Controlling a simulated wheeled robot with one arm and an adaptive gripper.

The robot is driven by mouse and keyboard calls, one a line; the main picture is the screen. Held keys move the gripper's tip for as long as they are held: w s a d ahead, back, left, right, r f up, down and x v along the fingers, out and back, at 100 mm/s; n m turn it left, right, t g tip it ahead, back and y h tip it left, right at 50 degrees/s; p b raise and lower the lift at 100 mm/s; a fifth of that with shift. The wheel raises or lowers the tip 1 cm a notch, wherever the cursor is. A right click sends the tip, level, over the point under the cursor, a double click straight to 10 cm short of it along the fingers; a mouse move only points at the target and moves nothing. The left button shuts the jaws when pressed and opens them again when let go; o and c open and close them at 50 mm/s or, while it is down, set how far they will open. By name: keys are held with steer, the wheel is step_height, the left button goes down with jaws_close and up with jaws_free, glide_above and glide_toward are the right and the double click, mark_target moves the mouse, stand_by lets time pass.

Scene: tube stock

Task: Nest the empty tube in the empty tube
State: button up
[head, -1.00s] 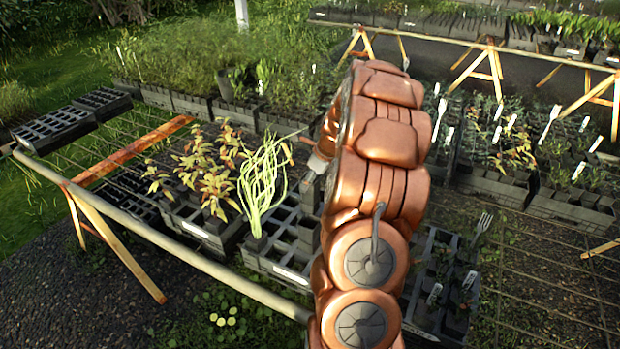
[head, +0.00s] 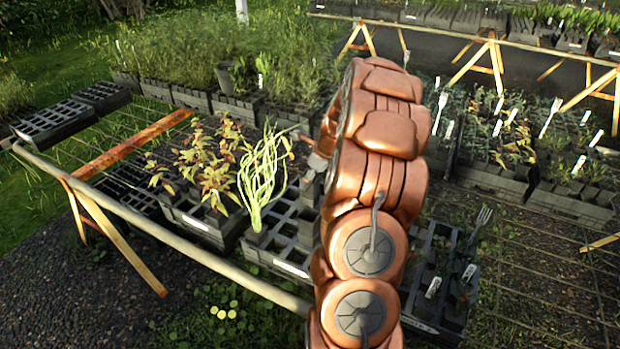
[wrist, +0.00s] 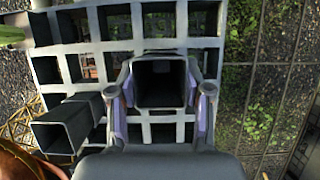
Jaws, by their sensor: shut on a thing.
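In the wrist view my gripper (wrist: 161,104) is shut on a dark square empty tube (wrist: 160,84), with one finger on each side. I look down into its open mouth. The held tube is over the grey gridded crate (wrist: 124,46); whether its lower end touches anything is hidden. A second square empty tube (wrist: 56,136) stands to the left of my gripper, its open mouth visible. In the head view my copper arm hides most of the gripper and the held tube. The crate also shows there (head: 279,263), left of my arm.
A tube with a pale green grassy plant (head: 262,185) stands in the crate's left end. A crate of reddish-leaved plants (head: 200,220) adjoins it on the left. Another crate (head: 445,240) with a fork-shaped label lies right of my arm. Bare bench mesh (head: 540,260) shows farther right.

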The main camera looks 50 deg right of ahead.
steer(key=shift+f, duration=0.3)
steer(key=o, duration=0.8)
steer(key=shift+o, duration=0.2)
steer(key=v, duration=1.2)
steer(key=shift+r, duration=0.1)
